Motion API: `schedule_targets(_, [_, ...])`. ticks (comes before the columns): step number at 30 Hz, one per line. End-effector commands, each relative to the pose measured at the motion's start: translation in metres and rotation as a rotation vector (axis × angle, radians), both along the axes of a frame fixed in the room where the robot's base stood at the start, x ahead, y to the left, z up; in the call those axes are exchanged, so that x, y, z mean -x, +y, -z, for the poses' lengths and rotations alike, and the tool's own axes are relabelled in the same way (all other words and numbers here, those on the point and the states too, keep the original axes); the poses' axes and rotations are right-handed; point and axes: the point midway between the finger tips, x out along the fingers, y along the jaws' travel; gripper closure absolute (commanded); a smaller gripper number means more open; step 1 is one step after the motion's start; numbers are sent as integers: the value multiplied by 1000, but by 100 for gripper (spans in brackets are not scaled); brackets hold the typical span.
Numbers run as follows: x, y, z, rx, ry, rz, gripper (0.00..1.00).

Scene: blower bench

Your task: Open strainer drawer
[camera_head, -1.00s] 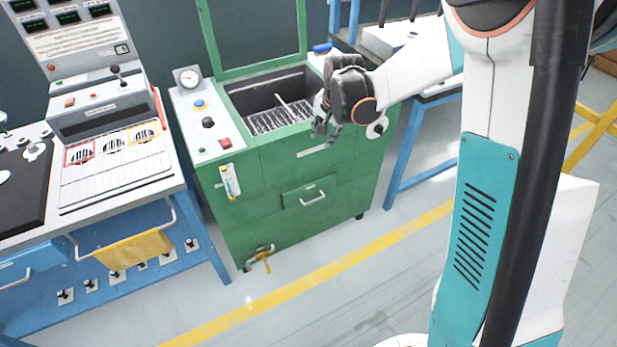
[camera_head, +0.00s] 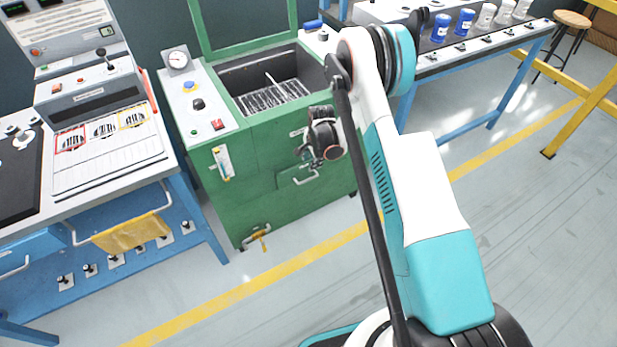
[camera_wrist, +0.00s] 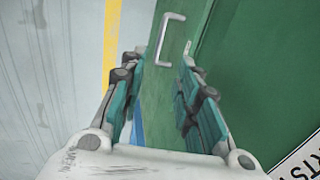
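The strainer drawer (camera_head: 288,187) is a small green panel low on the front of the green machine, with a pale bar handle (camera_head: 306,180). The drawer front looks flush with the machine, as far as it shows. My gripper (camera_head: 306,156) is just above and in front of it, partly covering the drawer. In the wrist view the handle (camera_wrist: 166,38) lies ahead, beyond the fingertips and between their lines. My gripper (camera_wrist: 162,72) is open there, its two teal-padded fingers apart with nothing between them.
The green machine (camera_head: 240,200) has an open basin (camera_head: 262,80) on top and a brass tap (camera_head: 258,236) low in front. A blue bench (camera_head: 190,205) with a yellow cloth stands left. Another bench (camera_head: 510,50) with jars stands right. The floor in front is clear.

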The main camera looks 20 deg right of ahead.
Motion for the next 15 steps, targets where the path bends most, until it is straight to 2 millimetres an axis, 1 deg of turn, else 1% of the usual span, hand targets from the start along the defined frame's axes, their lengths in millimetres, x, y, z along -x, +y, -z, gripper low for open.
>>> schedule_targets(5, [-3,1,19,0,1,1,70])
schedule_targets(15, [-15,4,83,0,0,-1,70])
